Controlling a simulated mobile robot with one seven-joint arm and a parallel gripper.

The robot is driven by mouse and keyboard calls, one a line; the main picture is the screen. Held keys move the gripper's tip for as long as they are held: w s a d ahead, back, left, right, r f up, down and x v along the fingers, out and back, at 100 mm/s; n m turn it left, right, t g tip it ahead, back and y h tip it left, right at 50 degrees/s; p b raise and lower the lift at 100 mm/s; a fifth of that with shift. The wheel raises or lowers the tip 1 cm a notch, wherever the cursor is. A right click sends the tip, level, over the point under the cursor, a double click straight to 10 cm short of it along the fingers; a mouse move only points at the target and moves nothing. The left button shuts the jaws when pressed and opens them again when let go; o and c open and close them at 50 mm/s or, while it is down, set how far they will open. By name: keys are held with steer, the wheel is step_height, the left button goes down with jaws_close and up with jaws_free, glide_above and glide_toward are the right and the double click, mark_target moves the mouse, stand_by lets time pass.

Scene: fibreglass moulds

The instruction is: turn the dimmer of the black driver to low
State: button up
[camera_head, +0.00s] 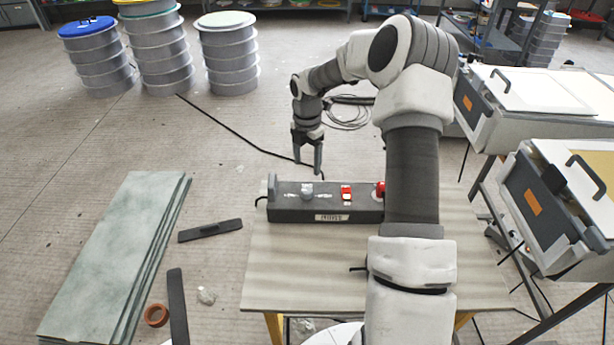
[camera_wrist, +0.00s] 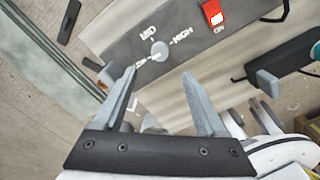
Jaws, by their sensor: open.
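The black driver (camera_head: 290,214) lies on the table in the head view, a long dark box with a label on its front. Its dimmer is a small round pale grey knob (camera_wrist: 159,50) in the wrist view, with the words LOW, MID and HIGH printed around it. I cannot clearly tell which word the knob points at. My gripper (camera_head: 307,166) points down above and behind the driver, apart from it. In the wrist view my two grey fingers (camera_wrist: 159,73) are spread and empty, with the knob seen beyond and between their tips.
A red rocker switch (camera_head: 347,193) sits to the right of the knob on the driver. A red button (camera_head: 380,188) is partly hidden by my arm. The light table (camera_head: 300,265) is bare in front of the driver. Stacked greenish sheets (camera_head: 115,255) lie to the left.

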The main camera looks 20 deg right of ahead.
step_height(320, 180, up, 7)
steer(key=shift+f, duration=0.15)
stand_by(0.4)
